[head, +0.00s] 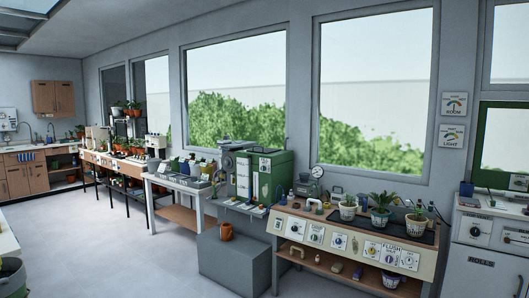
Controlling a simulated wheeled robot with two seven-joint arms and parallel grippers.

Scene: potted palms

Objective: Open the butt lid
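I cannot tell which of these is the butt, and no lid can be made out clearly. Neither of my grippers is in view.
A bench (425,262) with potted palms and labelled dials stands right of centre. A white cabinet (488,255) is at the right edge. An orange-brown pot (226,231) sits on the grey block (236,262). The floor (120,260) at left and centre is clear.

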